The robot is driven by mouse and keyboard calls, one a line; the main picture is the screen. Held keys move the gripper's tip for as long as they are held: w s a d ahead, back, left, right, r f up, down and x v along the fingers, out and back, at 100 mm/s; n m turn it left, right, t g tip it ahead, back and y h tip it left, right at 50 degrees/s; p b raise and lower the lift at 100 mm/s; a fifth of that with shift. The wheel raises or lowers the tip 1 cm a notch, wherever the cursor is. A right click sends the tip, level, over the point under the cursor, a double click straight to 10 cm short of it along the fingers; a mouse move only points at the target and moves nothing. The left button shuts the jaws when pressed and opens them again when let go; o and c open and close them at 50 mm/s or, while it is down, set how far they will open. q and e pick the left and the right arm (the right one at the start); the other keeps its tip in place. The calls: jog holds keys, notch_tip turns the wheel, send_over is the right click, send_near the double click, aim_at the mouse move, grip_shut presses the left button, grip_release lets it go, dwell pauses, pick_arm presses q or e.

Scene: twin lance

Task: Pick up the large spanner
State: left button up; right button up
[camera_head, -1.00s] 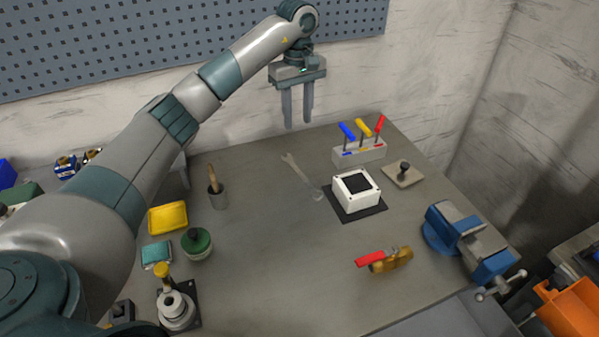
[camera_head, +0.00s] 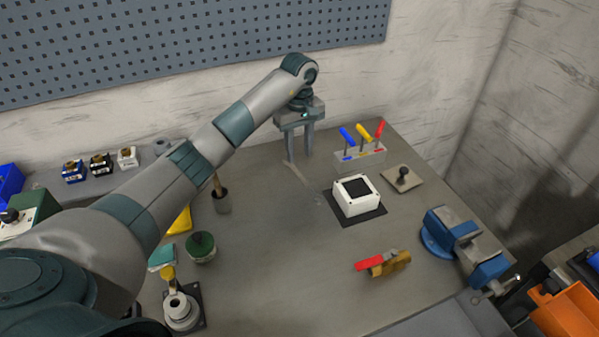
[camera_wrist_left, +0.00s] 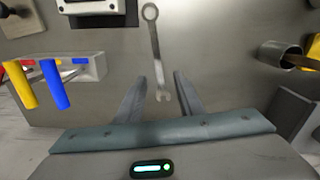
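The large spanner (camera_wrist_left: 156,55) lies on the grey bench. In the left wrist view its ring end is at the top and its open jaw end lies between my left fingers. My left gripper (camera_wrist_left: 160,82) is open, with one finger on each side of the spanner and apart from it. In the head view the left gripper (camera_head: 299,155) hangs over the back of the bench. The spanner (camera_head: 300,175) shows there faintly, its upper end partly hidden by a finger. My right gripper is not in view.
A white box (camera_head: 357,205) on a dark mat and a screwdriver rack (camera_head: 362,160) stand to the right of the spanner. A cup with a wooden handle (camera_head: 222,203) stands to the left. A blue vice (camera_head: 465,243) is at the right edge. The middle bench is clear.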

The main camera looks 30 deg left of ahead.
aim_at(299, 174)
pick_arm(q)
jog(key=shift+f, duration=1.25)
jog(key=shift+p, duration=0.35)
jog(key=shift+w+f+p, duration=0.15)
jog(key=shift+f+p, duration=0.45)
jog(key=f, duration=0.1)
jog(key=f+p, duration=0.1)
jog(key=f, duration=0.1)
jog(key=shift+w+a, duration=0.15)
jog(key=shift+w, duration=0.05)
jog(key=shift+f, duration=0.5)
